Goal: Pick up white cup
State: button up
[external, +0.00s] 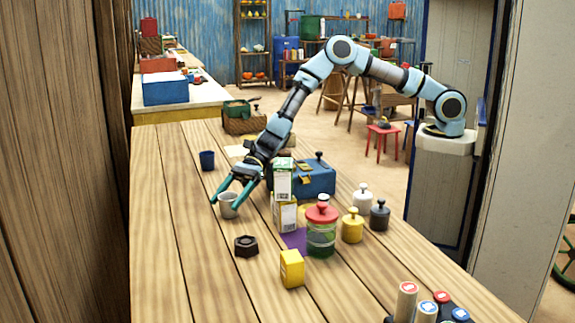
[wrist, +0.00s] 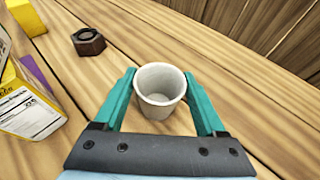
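The white cup (external: 228,206) stands upright on the wooden table, towards its left side in the external view. In the wrist view, the cup (wrist: 160,86) is empty and sits between the two green fingers. My gripper (external: 228,196) reaches down to the cup from behind. In the wrist view my gripper (wrist: 160,98) has one finger on each side of the cup.
A dark hex nut (external: 246,246) lies in front of the cup. A dark blue cup (external: 207,160) stands behind. The table's left side is clear.

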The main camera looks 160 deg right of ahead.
jog(key=c, duration=0.9)
jog(key=shift+r, duration=0.1)
jog(key=shift+c, duration=0.2)
